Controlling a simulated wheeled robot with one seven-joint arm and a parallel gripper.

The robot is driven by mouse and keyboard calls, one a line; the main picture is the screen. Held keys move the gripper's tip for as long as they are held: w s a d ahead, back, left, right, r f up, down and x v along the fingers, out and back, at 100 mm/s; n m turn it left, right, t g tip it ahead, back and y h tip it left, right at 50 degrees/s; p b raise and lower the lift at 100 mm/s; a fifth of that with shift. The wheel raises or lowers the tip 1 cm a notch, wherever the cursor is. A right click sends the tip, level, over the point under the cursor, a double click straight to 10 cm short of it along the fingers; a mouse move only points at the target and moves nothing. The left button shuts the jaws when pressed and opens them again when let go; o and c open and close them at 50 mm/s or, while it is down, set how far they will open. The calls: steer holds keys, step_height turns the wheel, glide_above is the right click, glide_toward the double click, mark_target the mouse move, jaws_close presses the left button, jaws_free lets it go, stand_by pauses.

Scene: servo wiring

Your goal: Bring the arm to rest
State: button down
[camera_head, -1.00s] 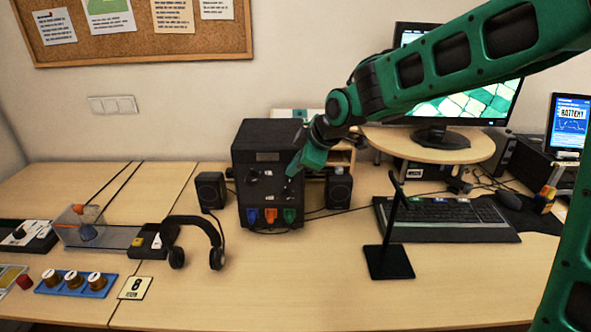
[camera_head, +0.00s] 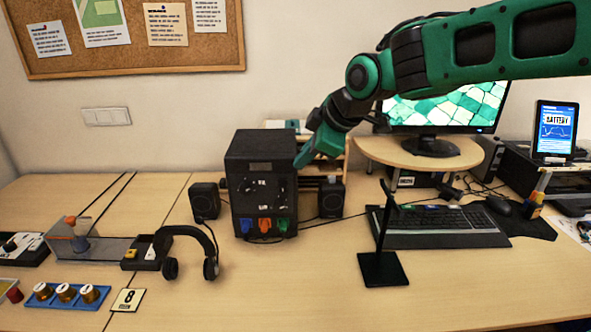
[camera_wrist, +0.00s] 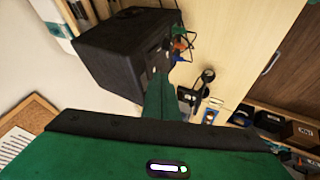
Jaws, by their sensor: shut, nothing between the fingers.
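My gripper (camera_head: 304,160) is at the end of the green arm that reaches in from the upper right in the head view. It is shut and empty, just in front of the upper right side of the black box (camera_head: 256,205); I cannot tell how large the gap is. The box has blue, orange and green plugs (camera_head: 265,225) along its lower front. In the wrist view my shut gripper (camera_wrist: 160,90) points toward the box (camera_wrist: 122,52), which appears tilted there.
Speakers (camera_head: 205,200) flank the box. Headphones (camera_head: 192,250) lie at left and a black stand (camera_head: 383,268) is at front right. Behind are a monitor (camera_head: 450,103) on a riser and a keyboard (camera_head: 437,226). The desk's front middle is clear.

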steer(key=shift+d+r, duration=0.1)
steer(key=shift+r, duration=0.15)
steer(key=s+d+f+m+g+h, duration=0.15)
steer(key=s+d+m, duration=0.25)
steer(key=d, duration=0.4)
steer(key=s+d+f+m+h, duration=0.1)
steer(key=s+d+f+m, duration=0.25)
steer(key=d, duration=0.45)
steer(key=s+d+f+m+g+h, duration=0.15)
steer(key=s+d+m, duration=0.25)
steer(key=d, duration=0.4)
steer(key=s+d+f+m+g, duration=0.1)
steer(key=s+d+f+m, duration=0.1)
steer(key=s, duration=0.4)
steer(key=s+d+f+m+g, duration=0.1)
steer(key=s+d+f+m, duration=0.1)
steer(key=s+d+m, duration=0.2)
steer(key=s+d+f+m+g, duration=0.1)
steer(key=s+d+f+m, duration=0.1)
steer(key=s, duration=0.8)
steer(key=d+m, duration=0.1)
steer(key=m, duration=0.1)
steer(key=shift+s+d+f+m, duration=0.2)
steer(key=shift+d+f+m, duration=0.1)
steer(key=shift+d+m, duration=0.05)
